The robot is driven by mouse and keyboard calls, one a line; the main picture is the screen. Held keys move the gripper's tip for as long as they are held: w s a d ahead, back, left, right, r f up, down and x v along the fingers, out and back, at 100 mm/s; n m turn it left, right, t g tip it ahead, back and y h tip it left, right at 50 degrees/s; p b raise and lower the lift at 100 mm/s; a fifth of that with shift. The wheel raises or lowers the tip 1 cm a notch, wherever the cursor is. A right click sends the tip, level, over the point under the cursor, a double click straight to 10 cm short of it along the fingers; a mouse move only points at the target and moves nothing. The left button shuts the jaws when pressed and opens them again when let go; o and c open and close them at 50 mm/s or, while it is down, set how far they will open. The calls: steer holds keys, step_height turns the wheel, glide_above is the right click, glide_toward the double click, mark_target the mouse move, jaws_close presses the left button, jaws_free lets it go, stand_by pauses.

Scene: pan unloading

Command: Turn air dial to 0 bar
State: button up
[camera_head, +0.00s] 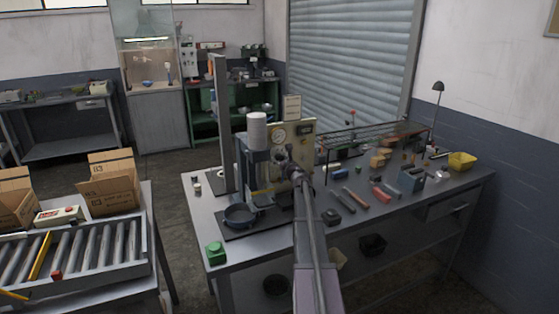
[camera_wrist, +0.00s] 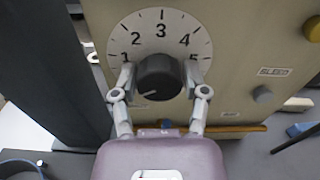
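The air dial is a round black knob (camera_wrist: 159,76) on a white scale plate (camera_wrist: 160,20) marked 1 to 5, seen in the wrist view. A small light mark on the knob points to the lower left, below the 1. The 0 end of the scale is hidden behind my left finger. My gripper (camera_wrist: 160,78) has one finger on each side of the knob, and both fingertips appear to touch its sides. In the head view, my arm reaches the machine (camera_head: 262,160), and the knob is hidden by my gripper.
The dial sits on a beige panel (camera_wrist: 235,60) with a grey knob (camera_wrist: 263,94) and a yellow knob (camera_wrist: 312,29) to its right. A dark pan (camera_head: 240,215) stands in front of the machine. Tools and a yellow bin (camera_head: 462,161) lie on the bench to the right.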

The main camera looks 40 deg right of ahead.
steer(key=shift+o, duration=1)
steer(key=v, duration=1.2)
steer(key=shift+s+f, duration=0.1)
steer(key=shift+s, duration=0.05)
